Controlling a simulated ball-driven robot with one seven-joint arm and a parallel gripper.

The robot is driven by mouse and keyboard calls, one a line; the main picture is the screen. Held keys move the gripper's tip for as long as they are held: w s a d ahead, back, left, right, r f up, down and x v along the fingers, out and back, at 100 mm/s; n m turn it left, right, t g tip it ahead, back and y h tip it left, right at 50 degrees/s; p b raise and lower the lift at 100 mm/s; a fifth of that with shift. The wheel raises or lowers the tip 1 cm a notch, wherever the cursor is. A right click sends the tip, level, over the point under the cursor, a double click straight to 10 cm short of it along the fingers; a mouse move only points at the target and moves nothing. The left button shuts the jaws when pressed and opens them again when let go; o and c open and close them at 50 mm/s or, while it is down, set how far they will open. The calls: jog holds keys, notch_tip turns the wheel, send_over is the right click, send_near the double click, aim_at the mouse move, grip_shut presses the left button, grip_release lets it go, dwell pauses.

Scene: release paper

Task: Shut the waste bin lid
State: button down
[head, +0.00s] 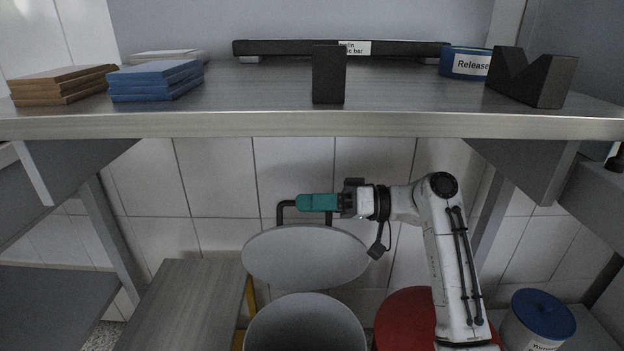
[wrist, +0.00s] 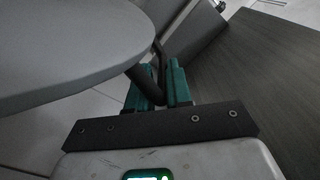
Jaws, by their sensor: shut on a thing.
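The waste bin (head: 305,330) is a grey round container under the bench, its mouth open towards me. Its lid (head: 305,255) is a pale grey disc standing raised behind the bin mouth. A dark bar handle (head: 286,210) shows above the lid's top edge. My gripper (head: 305,202) has teal fingers and reaches in from the right over the lid. In the wrist view, my gripper (wrist: 163,80) is shut on the dark handle (wrist: 143,80), which passes between the fingers. The lid (wrist: 75,50) fills the upper left there. The fingers partly hide the handle.
A steel bench (head: 240,124) spans above my arm. A grey wooden-topped surface (head: 180,305) stands left of the bin. A red round container (head: 400,315) is right of it, partly behind my arm. A blue-lidded tub (head: 543,315) is further right. A tiled wall (head: 215,185) is close behind.

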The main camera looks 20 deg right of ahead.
jog(key=s+a+f+n+b, duration=0.3)
jog(key=s+f, duration=0.6)
jog(key=s, duration=0.2)
jog(key=s+a+f+n+b, duration=0.4)
jog(key=s+f, duration=0.5)
jog(key=s, duration=0.2)
jog(key=shift+s+n, duration=0.15)
jog(key=shift+n, duration=0.15)
jog(key=shift+a+f, duration=0.1)
jog(key=c, duration=1.2)
grip_release()
jog(key=shift+o, duration=0.2)
